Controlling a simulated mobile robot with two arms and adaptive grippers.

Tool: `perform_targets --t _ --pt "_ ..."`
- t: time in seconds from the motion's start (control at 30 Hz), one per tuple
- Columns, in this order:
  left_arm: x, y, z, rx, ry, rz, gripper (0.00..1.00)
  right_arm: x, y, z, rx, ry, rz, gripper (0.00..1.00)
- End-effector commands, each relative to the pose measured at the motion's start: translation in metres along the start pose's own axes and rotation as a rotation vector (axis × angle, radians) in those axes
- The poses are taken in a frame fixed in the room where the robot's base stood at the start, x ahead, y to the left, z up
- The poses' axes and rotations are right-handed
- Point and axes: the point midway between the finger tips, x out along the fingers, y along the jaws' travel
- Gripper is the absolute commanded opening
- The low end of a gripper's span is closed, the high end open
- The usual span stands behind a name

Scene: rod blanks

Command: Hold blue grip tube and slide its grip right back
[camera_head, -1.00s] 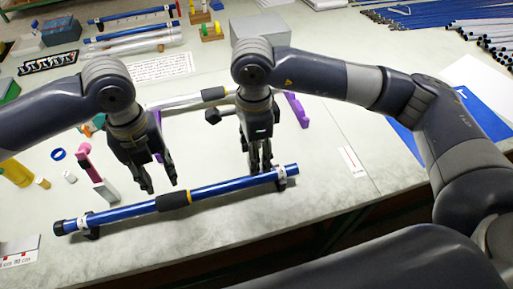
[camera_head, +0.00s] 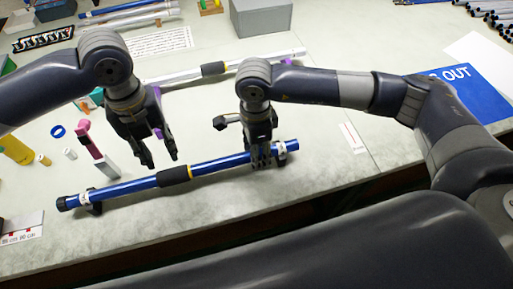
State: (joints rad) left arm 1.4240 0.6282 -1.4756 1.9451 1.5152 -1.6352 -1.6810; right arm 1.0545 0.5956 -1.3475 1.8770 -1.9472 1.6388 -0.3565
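The blue grip tube (camera_head: 220,163) lies on the table across the front, its right end farther back. Its black grip (camera_head: 173,176), with a yellow ring on the right side, sits around the tube's middle.
A silver tube (camera_head: 180,77) with a black grip lies behind my arms. A grey box (camera_head: 262,17) stands farther back. A yellow cylinder (camera_head: 15,147), a blue ring (camera_head: 57,131) and a pink piece (camera_head: 87,138) stand at left. The table's front edge is close.

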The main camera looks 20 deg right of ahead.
Motion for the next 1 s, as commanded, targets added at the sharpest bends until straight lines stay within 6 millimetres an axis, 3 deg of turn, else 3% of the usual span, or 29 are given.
perform_targets --t 0.03,0.17,0.23,0.33,0.67,1.0 --pt "0.0000 0.0000 0.0000 0.000 0.000 0.000 0.33 -0.0002 0.0000 0.0001 0.000 0.000 0.000 0.29" --pt "0.0000 0.0000 0.0000 0.000 0.000 0.000 0.33 -0.0003 0.0000 0.0001 0.000 0.000 0.000 0.00" --pt "0.0000 0.0000 0.0000 0.000 0.000 0.000 0.33 -0.0003 -0.0001 0.0001 0.000 0.000 0.000 0.00" --pt "0.0000 0.0000 0.0000 0.000 0.000 0.000 0.56 -0.0003 -0.0001 0.0001 0.000 0.000 0.000 0.00" --pt "-0.0003 -0.0002 -0.0006 -0.054 -0.001 0.000 0.56 -0.0004 -0.0001 0.0001 0.000 0.000 0.000 0.00" --pt "-0.0042 -0.0012 -0.0043 -0.519 -0.016 -0.007 0.56 -0.0005 -0.0002 0.0001 0.000 0.000 0.000 0.00"
